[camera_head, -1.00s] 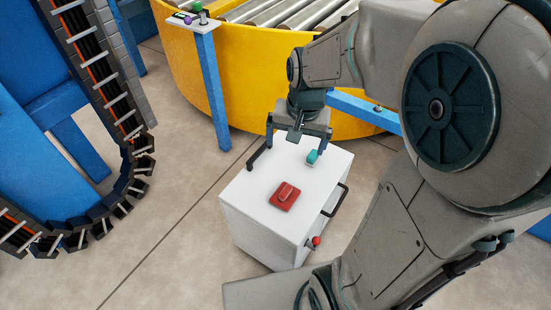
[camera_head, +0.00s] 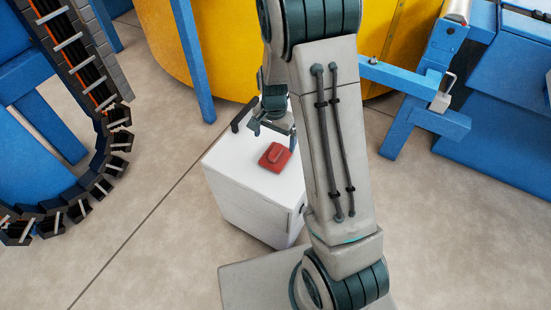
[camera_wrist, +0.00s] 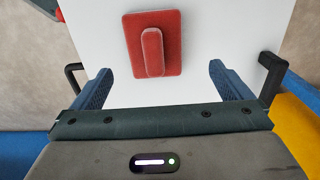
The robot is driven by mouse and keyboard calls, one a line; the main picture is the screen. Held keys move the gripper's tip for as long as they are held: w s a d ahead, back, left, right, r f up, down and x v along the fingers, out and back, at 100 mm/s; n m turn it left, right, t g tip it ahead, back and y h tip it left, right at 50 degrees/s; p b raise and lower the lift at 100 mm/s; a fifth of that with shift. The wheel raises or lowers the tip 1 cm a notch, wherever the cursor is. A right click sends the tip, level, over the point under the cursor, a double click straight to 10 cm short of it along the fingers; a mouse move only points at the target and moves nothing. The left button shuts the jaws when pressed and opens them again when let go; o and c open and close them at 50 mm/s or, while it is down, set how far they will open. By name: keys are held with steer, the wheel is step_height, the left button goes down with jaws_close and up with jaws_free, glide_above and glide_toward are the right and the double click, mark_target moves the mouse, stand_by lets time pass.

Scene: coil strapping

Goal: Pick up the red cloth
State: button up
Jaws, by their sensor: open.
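The red cloth (camera_head: 275,157) lies on the white top of a box-shaped cart (camera_head: 240,161). It is a flat red square with a raised rounded ridge in its middle. In the wrist view the cloth (camera_wrist: 133,58) is ahead of the gap between my fingers, with its ridge roughly centred. My gripper (camera_head: 274,133) is just beyond the cloth in the head view, apart from it. In the wrist view my gripper (camera_wrist: 161,75) has its two blue fingers wide apart with nothing between them. My arm hides the cart's right part.
Black handles stick out at the cart's sides, one at the left (camera_wrist: 74,77) and one at the right (camera_wrist: 271,76) in the wrist view. A yellow conveyor curve (camera_head: 225,60) and a blue post (camera_head: 192,60) stand behind. A black cable chain (camera_head: 98,165) hangs at the left.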

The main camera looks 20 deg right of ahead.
mark_target(276, 149)
steer(key=f, duration=0.2)
steer(key=f+b, duration=0.1)
steer(key=f, duration=0.1)
steer(key=f+b, duration=0.1)
steer(key=f, duration=0.1)
steer(key=shift+s+d+f, duration=0.15)
steer(key=shift+s+f, duration=0.15)
steer(key=shift+s, duration=0.1)
steer(key=c, duration=1.1)
